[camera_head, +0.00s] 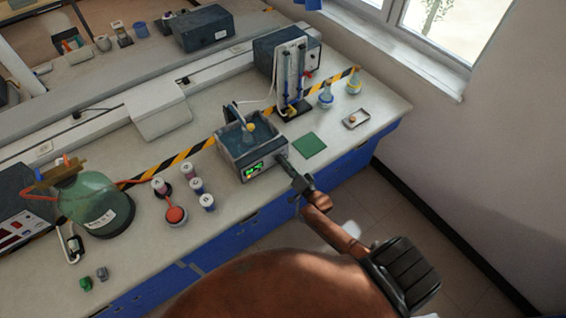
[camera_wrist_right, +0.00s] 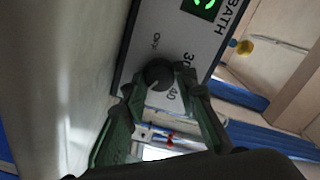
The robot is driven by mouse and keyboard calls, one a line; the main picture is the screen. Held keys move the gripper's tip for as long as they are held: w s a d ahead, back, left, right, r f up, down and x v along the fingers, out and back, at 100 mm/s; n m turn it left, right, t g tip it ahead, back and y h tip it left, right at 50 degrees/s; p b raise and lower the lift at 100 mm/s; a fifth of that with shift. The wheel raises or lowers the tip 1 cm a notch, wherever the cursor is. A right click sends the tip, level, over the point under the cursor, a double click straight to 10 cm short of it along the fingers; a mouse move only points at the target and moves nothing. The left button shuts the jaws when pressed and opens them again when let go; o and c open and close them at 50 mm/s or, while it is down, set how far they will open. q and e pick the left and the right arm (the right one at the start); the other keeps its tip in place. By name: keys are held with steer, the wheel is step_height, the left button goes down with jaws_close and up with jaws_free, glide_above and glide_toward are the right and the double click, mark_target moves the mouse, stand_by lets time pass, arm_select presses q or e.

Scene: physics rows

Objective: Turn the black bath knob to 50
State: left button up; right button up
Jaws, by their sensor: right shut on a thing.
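The water bath (camera_head: 245,150) stands on the bench in the head view, with a green lit display (camera_head: 252,171) on its front panel. In the right wrist view the panel (camera_wrist_right: 185,40) carries the lettering BATH, OFF, 30 and 40. The black knob (camera_wrist_right: 158,73) sits among these marks; a pale line shows on it, but I cannot read its exact setting. My right gripper (camera_wrist_right: 161,84) is shut on the knob, with a finger on either side. In the head view my right gripper (camera_head: 283,160) reaches the panel's right end and hides the knob. My left gripper is out of view.
A green mat (camera_head: 309,145) lies right of the bath. Behind it are a stand with tubes (camera_head: 291,75) and small flasks (camera_head: 326,95). Several capped jars (camera_head: 197,186) and a large green bottle (camera_head: 97,205) stand to the left. The floor before the bench is open.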

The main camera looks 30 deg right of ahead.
steer(key=shift+a+f+m, duration=0.1)
steer(key=shift+f+m, duration=0.05)
steer(key=shift+m, duration=0.45)
steer(key=o, duration=1.2)
steer(key=shift+c, duration=0.2)
steer(key=shift+s, duration=0.1)
steer(key=s+d, duration=0.1)
steer(key=s, duration=1)
steer(key=shift+s, duration=0.4)
steer(key=shift+a, duration=0.1)
